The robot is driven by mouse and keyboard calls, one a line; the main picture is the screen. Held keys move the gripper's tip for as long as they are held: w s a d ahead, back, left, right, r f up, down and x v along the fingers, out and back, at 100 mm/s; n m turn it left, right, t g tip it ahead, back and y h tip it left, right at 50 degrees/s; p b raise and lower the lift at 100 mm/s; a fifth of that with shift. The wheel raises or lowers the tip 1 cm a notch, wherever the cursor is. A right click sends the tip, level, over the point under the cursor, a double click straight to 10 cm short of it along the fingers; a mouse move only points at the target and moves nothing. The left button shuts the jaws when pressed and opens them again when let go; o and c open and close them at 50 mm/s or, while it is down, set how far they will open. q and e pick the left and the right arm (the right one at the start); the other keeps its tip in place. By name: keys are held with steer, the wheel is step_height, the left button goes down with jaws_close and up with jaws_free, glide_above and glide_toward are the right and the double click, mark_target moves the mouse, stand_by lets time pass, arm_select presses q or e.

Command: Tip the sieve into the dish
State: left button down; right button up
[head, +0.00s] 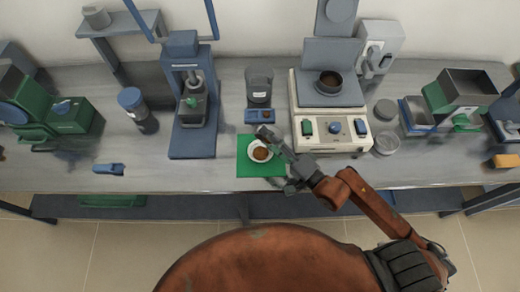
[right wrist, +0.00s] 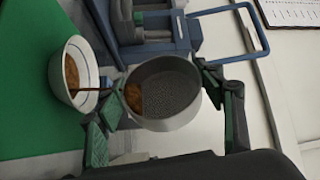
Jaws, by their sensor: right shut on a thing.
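My right gripper (head: 277,143) is shut on the grey round sieve (right wrist: 163,92). In the right wrist view, green-padded fingers grip it from both sides. The sieve has a mesh bottom, with brown powder gathered at its left edge, towards the dish. A thin brown stream runs between that edge and the white dish (right wrist: 60,88). The dish holds brown powder and also shows in the head view (head: 251,153). It stands on the green mat (head: 246,170), close beside the sieve. My left gripper is out of view.
Behind the mat stands a dark container (head: 259,86). A blue press (head: 188,145) stands to the left.

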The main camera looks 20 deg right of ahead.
arm_select(q)
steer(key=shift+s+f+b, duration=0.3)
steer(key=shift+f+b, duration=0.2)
steer(key=shift+b, duration=0.05)
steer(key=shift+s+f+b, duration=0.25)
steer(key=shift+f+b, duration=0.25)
steer(key=shift+b, duration=0.05)
arm_select(e)
steer(key=shift+s+a+n+y, duration=0.2)
steer(key=shift+s+n+y, duration=0.1)
steer(key=shift+n, duration=0.6)
steer(key=shift+s+d, duration=0.3)
steer(key=shift+d, duration=0.1)
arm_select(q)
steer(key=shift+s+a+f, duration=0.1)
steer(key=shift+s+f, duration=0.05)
arm_select(e)
steer(key=shift+w+a, duration=0.7)
steer(key=shift+a, duration=0.15)
